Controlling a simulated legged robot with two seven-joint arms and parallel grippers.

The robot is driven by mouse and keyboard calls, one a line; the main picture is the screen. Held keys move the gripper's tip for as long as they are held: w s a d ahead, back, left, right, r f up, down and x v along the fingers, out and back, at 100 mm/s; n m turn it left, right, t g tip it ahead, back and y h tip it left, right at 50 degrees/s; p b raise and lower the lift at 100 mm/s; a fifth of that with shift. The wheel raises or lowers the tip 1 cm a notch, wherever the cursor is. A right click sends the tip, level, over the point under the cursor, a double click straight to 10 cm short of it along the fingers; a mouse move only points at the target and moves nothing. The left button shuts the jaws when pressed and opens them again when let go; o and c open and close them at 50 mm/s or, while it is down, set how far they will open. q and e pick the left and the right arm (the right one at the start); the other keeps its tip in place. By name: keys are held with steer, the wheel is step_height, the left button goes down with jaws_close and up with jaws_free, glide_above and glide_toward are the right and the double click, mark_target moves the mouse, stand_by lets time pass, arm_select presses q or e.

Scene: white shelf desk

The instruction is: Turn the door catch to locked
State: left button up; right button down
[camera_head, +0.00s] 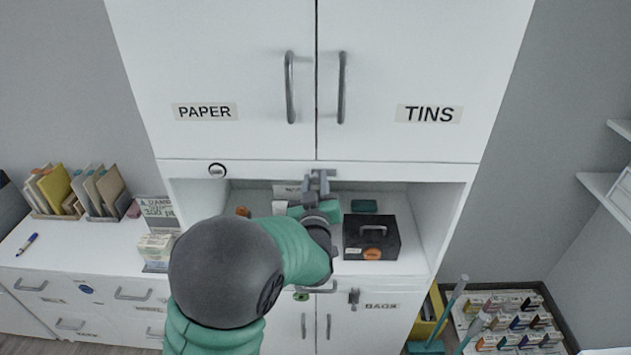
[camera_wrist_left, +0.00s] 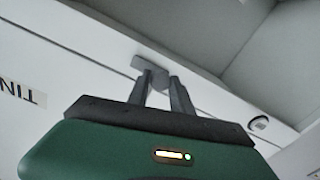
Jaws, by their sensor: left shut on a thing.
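The door catch (camera_head: 331,172) is a small grey piece on the white rail just below the meeting edges of the PAPER and TINS doors. Its bar looks roughly in line with the rail. My left gripper (camera_head: 318,184) reaches up to it from below and is shut on it. In the left wrist view the fingers of my left gripper (camera_wrist_left: 162,88) close around the catch, whose flat grey end (camera_wrist_left: 140,62) shows beyond them. The fingers partly hide the catch. My right gripper is out of view.
Both upper doors, PAPER (camera_head: 220,60) and TINS (camera_head: 420,60), look shut. A round dark-rimmed badge (camera_head: 217,170) sits on the rail at left.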

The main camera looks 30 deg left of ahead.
arm_select(q)
steer(key=shift+d, duration=0.15)
jaws_close()
steer(key=shift+a, duration=0.2)
steer(key=shift+f, duration=0.1)
steer(key=shift+f+n+b, duration=0.15)
steer(key=shift+n+b, duration=0.25)
steer(key=shift+b, duration=0.45)
steer(key=n+b, duration=0.4)
steer(key=b, duration=0.2)
steer(key=n+b, duration=0.9)
steer(key=b, duration=0.2)
steer(key=shift+f+n+b, duration=0.25)
steer(key=shift+n+b, duration=0.05)
steer(key=shift+n, duration=0.1)
steer(key=shift+r+n+b, duration=0.1)
steer(key=shift+n+b, duration=1.3)
steer(key=shift+n, duration=0.2)
